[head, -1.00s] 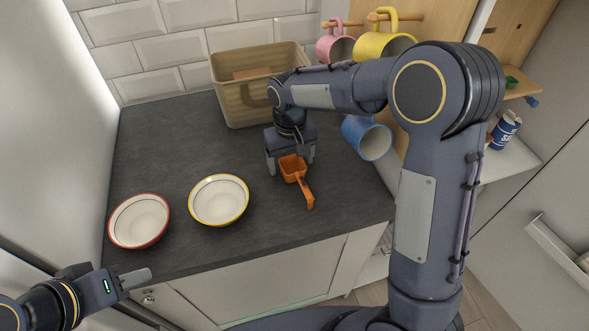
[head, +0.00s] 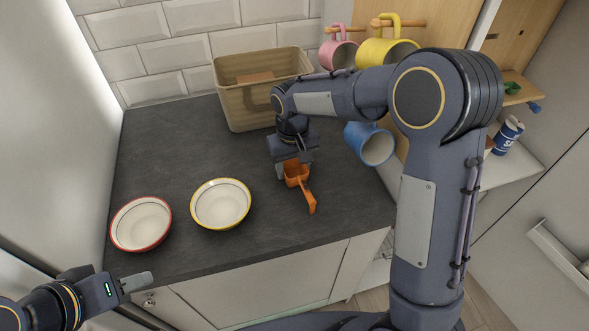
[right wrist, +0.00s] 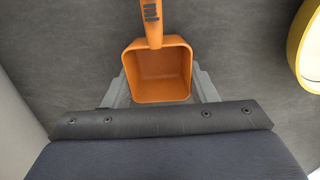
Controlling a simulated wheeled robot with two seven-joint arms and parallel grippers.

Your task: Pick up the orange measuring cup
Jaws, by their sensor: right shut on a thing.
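The orange measuring cup (head: 297,177) is on the slate worktop (head: 250,250), its handle pointing toward the front edge. In the right wrist view the cup (right wrist: 158,72) shows its open square bowl, with the handle toward the top. My right gripper (head: 294,172) is over the cup from above. Its fingers (right wrist: 160,82) are shut on the two sides of the bowl. Whether the cup is touching the worktop is hard to tell. My left gripper (head: 142,281) is at the lower left, in front of the worktop and away from the cup; its jaw opening does not show clearly.
A red-rimmed bowl (head: 141,223) and a yellow-rimmed bowl (head: 221,204) stand on the left. A tan bin (head: 245,105) stands at the back. Pink (head: 337,54), yellow (head: 385,51) and blue (head: 372,145) mugs hang at the right. Worktop between bowls and bin is clear.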

